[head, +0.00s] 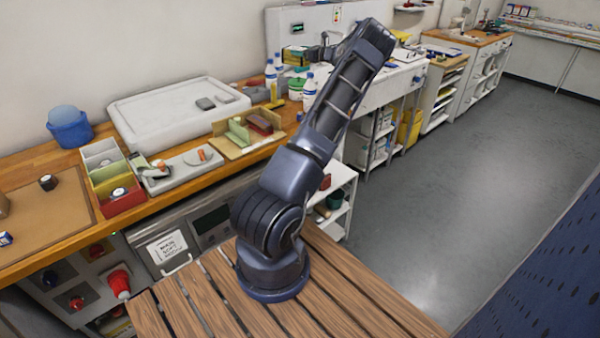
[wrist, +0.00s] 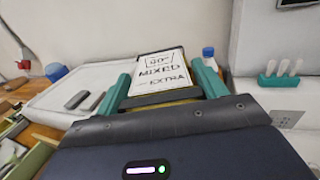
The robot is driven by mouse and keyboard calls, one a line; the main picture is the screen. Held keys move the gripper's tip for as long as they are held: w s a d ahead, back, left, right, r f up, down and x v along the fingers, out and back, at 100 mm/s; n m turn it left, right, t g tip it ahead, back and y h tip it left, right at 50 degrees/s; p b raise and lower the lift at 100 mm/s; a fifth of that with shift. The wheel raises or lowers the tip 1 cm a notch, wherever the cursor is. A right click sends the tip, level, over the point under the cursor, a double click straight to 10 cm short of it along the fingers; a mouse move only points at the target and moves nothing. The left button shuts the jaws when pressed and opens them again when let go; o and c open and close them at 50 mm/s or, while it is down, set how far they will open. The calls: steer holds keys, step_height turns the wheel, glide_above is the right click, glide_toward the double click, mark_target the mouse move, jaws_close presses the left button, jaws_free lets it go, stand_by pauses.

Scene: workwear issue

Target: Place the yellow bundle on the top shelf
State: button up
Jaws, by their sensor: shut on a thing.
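My gripper (head: 318,52) is raised above the back of the workbench in the head view. It is shut on the yellow bundle (head: 294,55), which shows dark and yellow there and is held clear of the bench. In the wrist view the bundle (wrist: 161,80) sits between the two teal fingers, with a white label reading "40° MIXED EXTRA" and yellow edges. A white shelf unit (head: 342,178) stands beyond the bench end, partly hidden by my arm. I cannot tell which shelf is meant as the top one.
Bottles (head: 309,88) and a green-labelled tub (head: 296,88) stand below the bundle. A large white tray (head: 180,112), a wooden holder (head: 232,150) with folded pieces, a blue bucket (head: 69,127) and a red bin (head: 120,200) crowd the bench. The grey floor (head: 440,190) at right is clear.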

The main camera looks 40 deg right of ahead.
steer(key=s+d+f+m+h, duration=0.1)
steer(key=s+d+f+h, duration=0.1)
steer(key=s+d+f, duration=0.75)
steer(key=s+d+f+m+h, duration=0.25)
steer(key=s+f, duration=0.35)
steer(key=s, duration=0.8)
steer(key=s+d+f+m+h, duration=0.1)
steer(key=s+d+f+h, duration=0.1)
steer(key=s+d+f, duration=0.8)
steer(key=s+a+f, duration=0.3)
steer(key=s+a, duration=0.1)
steer(key=a, duration=0.1)
steer(key=w+a+f+n+y, duration=0.1)
steer(key=w+a+f, duration=0.3)
steer(key=a+f, duration=0.45)
steer(key=w+a+f+n+y, duration=0.1)
steer(key=w+a+f, duration=0.35)
steer(key=a, duration=0.65)
steer(key=shift+t, duration=0.3)
steer(key=shift+s+a+f, duration=0.1)
steer(key=shift+s+f, duration=0.05)
steer(key=shift+f, duration=1.5)
steer(key=shift+s+f, duration=0.2)
steer(key=shift+f, duration=1.4)
steer(key=shift+s+a+f, duration=0.1)
steer(key=shift+s+f, duration=0.05)
steer(key=shift+f, duration=1.5)
